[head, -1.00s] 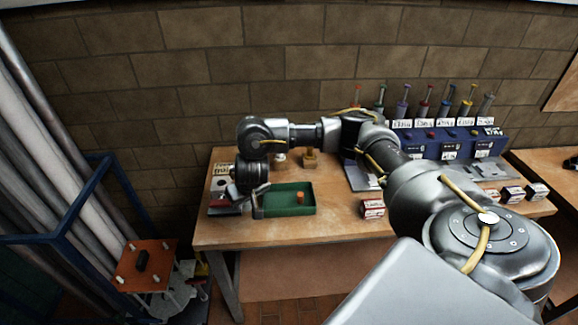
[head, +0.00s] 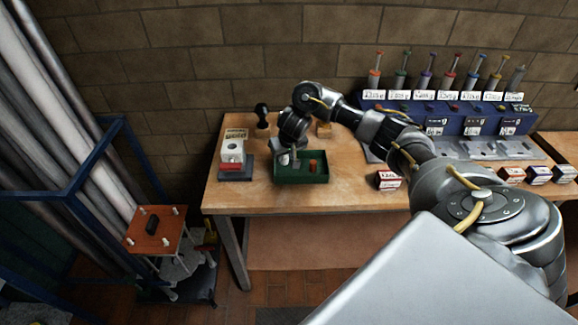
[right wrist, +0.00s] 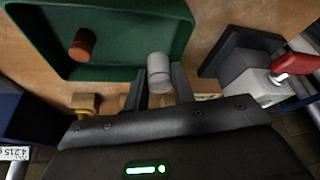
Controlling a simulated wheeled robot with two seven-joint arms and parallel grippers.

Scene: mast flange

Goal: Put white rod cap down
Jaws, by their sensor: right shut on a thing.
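The white rod cap (head: 284,159) is a small white cylinder in my right gripper (head: 291,164), over the left part of the green tray (head: 302,181). In the right wrist view the white rod cap (right wrist: 160,74) stands out between the two fingertips of my right gripper (right wrist: 160,86), which is shut on it. The green tray (right wrist: 52,62) lies behind it there. I cannot tell whether the cap touches the tray floor. An orange-brown cap (head: 313,165) stands in the tray, apart from the white one; it also shows in the right wrist view (right wrist: 82,44). My left gripper is out of view.
A white block with a red part (head: 232,152) stands on a dark base left of the tray. A dark knobbed tool (head: 262,116) stands behind. Small boxes (head: 388,180) and a blue rack (head: 450,118) are to the right. The table front (head: 330,200) is clear.

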